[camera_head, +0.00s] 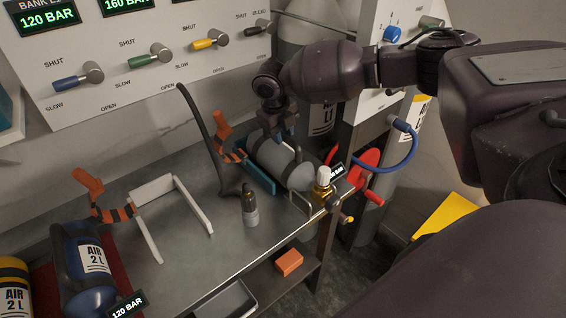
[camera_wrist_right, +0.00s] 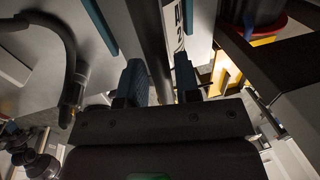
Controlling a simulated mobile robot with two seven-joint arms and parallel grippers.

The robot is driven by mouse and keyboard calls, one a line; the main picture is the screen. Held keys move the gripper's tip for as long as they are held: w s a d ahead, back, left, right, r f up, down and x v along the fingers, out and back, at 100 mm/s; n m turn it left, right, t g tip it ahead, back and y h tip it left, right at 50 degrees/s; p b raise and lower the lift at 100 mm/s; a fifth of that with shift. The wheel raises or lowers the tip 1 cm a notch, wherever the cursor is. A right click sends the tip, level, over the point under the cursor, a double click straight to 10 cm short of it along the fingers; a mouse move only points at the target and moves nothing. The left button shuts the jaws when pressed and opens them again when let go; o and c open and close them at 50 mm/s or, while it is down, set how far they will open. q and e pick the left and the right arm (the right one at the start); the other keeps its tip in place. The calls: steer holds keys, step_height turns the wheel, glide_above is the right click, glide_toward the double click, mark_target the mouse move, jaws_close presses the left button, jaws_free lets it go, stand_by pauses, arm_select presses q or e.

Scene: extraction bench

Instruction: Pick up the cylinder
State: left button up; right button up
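A grey cylinder (camera_head: 272,158) lies on its side in a teal cradle (camera_head: 258,178) on the metal bench. Its brass valve with a white knob (camera_head: 326,180) points toward the front right. My right gripper (camera_head: 284,132) reaches down at the cylinder's upper side; the arm partly hides the far end. In the right wrist view the two blue fingers of the right gripper (camera_wrist_right: 162,82) stand apart, with a pale labelled surface beyond the gap. I cannot tell whether they touch the cylinder. A blue cylinder (camera_head: 78,262) and a yellow-banded one (camera_head: 12,275) lie at the left. My left gripper is out of view.
A dark hose (camera_head: 208,130) rises close left of the cradle; it also shows in the wrist view (camera_wrist_right: 68,50). An orange-handled strap (camera_head: 222,130) stands beside it. A valve panel (camera_head: 150,50) stands behind.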

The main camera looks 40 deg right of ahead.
jaws_close()
steer(key=shift+w+r, duration=0.2)
steer(key=shift+r, duration=0.1)
